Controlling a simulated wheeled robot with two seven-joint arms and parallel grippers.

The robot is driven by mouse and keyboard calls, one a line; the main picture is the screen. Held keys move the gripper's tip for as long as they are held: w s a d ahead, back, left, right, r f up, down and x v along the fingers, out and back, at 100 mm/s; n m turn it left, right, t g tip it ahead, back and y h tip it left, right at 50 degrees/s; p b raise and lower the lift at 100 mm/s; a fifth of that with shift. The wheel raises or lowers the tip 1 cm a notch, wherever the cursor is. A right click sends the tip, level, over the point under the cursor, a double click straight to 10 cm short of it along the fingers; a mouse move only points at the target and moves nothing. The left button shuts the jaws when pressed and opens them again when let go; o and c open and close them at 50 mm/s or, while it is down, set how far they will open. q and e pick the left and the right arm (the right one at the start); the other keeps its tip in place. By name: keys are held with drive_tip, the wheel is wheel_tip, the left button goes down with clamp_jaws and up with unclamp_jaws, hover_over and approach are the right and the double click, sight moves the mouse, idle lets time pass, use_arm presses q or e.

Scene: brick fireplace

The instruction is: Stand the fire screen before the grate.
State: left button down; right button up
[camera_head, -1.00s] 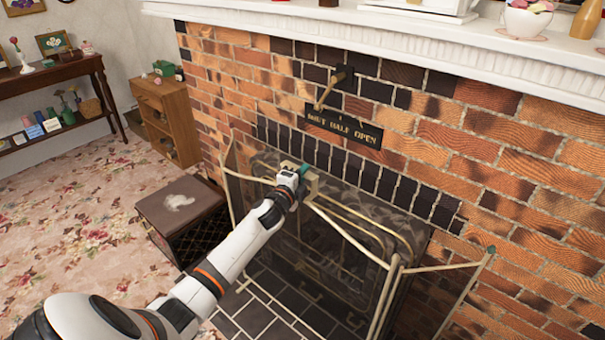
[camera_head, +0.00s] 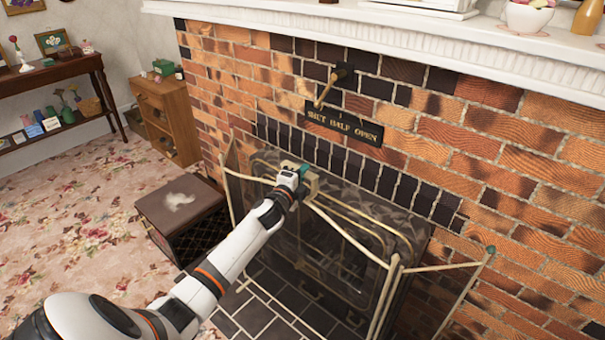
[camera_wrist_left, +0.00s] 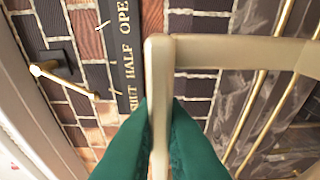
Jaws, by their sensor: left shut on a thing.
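The fire screen (camera_head: 391,270) is a pale brass frame with see-through mesh panels. In the head view it stands upright on the dark hearth tiles in front of the grate (camera_head: 350,226), its side panels angled. In the left wrist view the green fingertips (camera_wrist_left: 160,140) are shut around a brass handle bar (camera_wrist_left: 159,90) of the screen. The grate shows only partly through the mesh. My right gripper is in neither view.
A dark box with a brown lid (camera_head: 180,204) stands left of the hearth. A brass damper handle (camera_head: 335,84) and a "SHUT HALF OPEN" plate (camera_head: 344,126) are on the brick wall above. A white mantel (camera_head: 400,35) juts out overhead. Flowered carpet (camera_head: 90,215) lies clear at left.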

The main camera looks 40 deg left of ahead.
use_arm(q)
drive_tip(key=shift+r, duration=0.4)
drive_tip(key=c, duration=1.5)
unclamp_jaws()
drive_tip(key=shift+s+d, duration=0.15)
drive_tip(key=shift+o, duration=1)
drive_tip(key=shift+f, duration=0.5)
drive_tip(key=shift+o, duration=0.9)
drive_tip(key=shift+r, duration=0.1)
drive_tip(key=shift+r, duration=0.1)
drive_tip(key=s+d+p, duration=0.1)
drive_tip(key=s+p, duration=0.3)
drive_tip(key=s, duration=0.7)
drive_tip(key=shift+d, duration=0.4)
